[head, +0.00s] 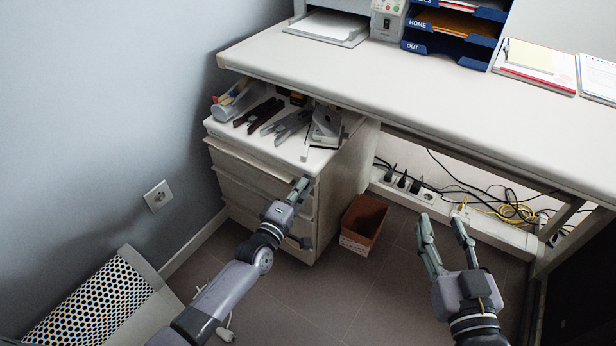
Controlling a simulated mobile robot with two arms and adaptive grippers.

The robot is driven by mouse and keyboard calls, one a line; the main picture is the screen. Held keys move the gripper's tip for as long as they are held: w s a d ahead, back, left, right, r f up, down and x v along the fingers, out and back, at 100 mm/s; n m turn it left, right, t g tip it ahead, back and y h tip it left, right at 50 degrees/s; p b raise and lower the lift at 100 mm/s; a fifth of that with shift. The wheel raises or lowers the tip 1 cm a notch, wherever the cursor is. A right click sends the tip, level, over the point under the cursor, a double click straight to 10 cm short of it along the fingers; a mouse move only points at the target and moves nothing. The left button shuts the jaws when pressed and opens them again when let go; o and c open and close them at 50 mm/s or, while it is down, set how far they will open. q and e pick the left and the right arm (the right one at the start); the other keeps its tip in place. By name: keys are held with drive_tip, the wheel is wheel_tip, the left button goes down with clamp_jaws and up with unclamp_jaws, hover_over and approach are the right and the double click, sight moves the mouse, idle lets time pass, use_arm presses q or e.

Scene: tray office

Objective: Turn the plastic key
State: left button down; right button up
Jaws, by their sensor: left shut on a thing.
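My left gripper (301,187) is at the top right front corner of the drawer unit (260,180), close to its upper drawer. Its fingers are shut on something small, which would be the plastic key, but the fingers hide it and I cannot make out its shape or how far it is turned. All the drawers look closed. My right gripper (442,224) is open and empty, over the floor in front of the desk, with its fingers pointing toward the power strip.
Staplers (288,122) and other office items lie on the drawer unit's top. The desk (400,90) overhangs behind it. A brown bin (364,222) stands right of the unit. Cables (510,210) and a power strip (427,195) are under the desk.

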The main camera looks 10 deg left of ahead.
use_arm(q)
drive_tip(key=shift+n, duration=0.9)
drive_tip(key=c, duration=1.6)
unclamp_jaws()
drive_tip(key=shift+c, duration=0.2)
use_arm(e)
drive_tip(key=shift+d+f+g, duration=0.15)
drive_tip(key=shift+f+g, duration=0.25)
drive_tip(key=shift+f, duration=0.15)
use_arm(q)
drive_tip(key=shift+s, duration=0.1)
drive_tip(key=v, duration=1.1)
drive_tip(key=shift+s+r, duration=0.2)
drive_tip(key=shift+s, duration=0.2)
